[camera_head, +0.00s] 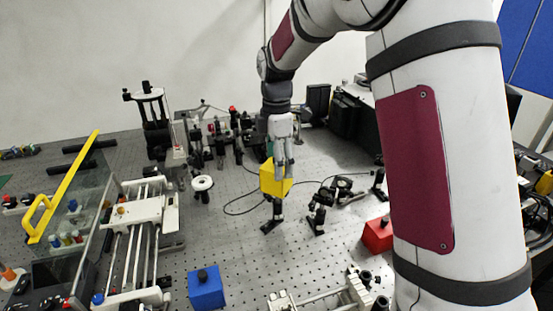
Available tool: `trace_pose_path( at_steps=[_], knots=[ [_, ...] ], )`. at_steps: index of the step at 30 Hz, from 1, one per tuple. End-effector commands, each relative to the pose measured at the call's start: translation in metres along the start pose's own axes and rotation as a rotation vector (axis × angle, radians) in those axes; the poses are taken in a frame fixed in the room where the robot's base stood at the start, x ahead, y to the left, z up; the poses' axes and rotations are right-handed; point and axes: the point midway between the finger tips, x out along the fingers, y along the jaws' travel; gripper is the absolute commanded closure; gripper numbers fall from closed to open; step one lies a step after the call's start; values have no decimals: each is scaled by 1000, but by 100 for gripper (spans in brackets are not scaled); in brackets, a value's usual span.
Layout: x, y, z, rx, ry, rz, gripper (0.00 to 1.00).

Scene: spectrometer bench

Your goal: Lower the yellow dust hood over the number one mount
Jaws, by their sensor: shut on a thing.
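The yellow dust hood (272,182) is a box-like cover near the middle of the bench. My gripper (284,165) reaches down from above and is shut on it; the fingers overlap its upper right side. A small black post mount (272,222) shows directly below the hood, with its foot on the bench. The hood appears upright and hides the mount's upper part. I cannot tell whether the hood surrounds the mount's top or is in front of it. No number on the mount is legible.
More black mounts (318,213) stand just right of the hood. A red box (377,235) and a blue box (206,288) sit nearer me. A rail stage (133,240) and a clear panel with yellow handle (42,215) fill the left. Bare perforated bench (240,245) lies in front.

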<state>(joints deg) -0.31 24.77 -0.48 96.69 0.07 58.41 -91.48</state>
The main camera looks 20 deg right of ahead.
Motion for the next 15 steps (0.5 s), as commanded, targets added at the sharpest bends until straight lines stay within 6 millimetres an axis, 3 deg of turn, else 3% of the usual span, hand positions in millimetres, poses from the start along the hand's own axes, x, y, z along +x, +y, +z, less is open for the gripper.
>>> trace_pose_path(
  at_steps=[15],
  knots=[
    [14, 0, 0, 0, 0, 0, 51]
  ],
)
